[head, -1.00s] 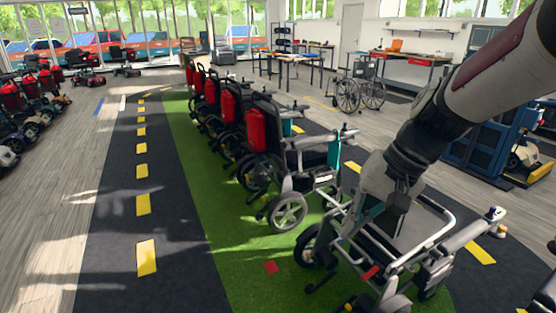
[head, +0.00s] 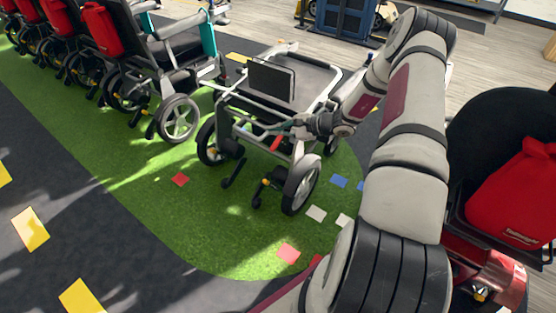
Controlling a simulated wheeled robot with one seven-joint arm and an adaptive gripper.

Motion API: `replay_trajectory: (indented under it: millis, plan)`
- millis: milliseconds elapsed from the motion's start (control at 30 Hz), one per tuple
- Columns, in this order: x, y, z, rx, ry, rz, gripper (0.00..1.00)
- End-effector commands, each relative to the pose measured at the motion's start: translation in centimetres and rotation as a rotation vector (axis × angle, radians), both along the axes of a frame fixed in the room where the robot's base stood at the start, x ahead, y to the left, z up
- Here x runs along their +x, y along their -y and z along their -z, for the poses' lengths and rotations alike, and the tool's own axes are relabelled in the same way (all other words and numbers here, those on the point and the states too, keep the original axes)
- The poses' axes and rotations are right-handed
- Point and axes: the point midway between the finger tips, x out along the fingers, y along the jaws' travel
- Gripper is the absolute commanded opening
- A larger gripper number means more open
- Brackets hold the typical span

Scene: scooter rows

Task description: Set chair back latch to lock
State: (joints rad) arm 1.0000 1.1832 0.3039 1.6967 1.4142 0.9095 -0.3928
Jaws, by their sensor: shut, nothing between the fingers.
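A wheelchair (head: 300,165) with a light grey tube frame stands on the green strip in the head view. A dark rectangular panel (head: 271,80) stands upright over its seat area. A small red lever (head: 276,143) shows on the rear of the frame, on the side facing me; it may be the back latch, but its setting is too small to read. My gripper (head: 299,127) is shut and empty beside the frame, just right of and above the red lever. I cannot tell whether it touches the lever or the tubes.
A row of chairs with red bags (head: 102,29) stands at the upper left. A dark seat with a red bag (head: 522,190) is close at the right. Coloured squares such as a red one (head: 180,179) lie flat on the green strip. The floor at lower left is clear.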

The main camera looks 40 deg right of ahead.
Motion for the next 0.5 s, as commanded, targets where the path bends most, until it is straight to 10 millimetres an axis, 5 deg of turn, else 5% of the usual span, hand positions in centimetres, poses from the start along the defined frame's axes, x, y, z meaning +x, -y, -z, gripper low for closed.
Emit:
replay_trajectory:
  millis: [33, 200, 333, 500]
  plan:
    - [-0.2, 1.5, 3.9, 0.051, -0.007, 0.076, 0.0]
    - [-1.3, 5.7, 12.7, 0.178, -0.016, 0.308, 0.0]
    - [-2.4, 7.7, 17.4, 0.242, -0.023, 0.435, 0.0]
    - [-3.2, 8.8, 20.2, 0.282, -0.029, 0.515, 0.0]
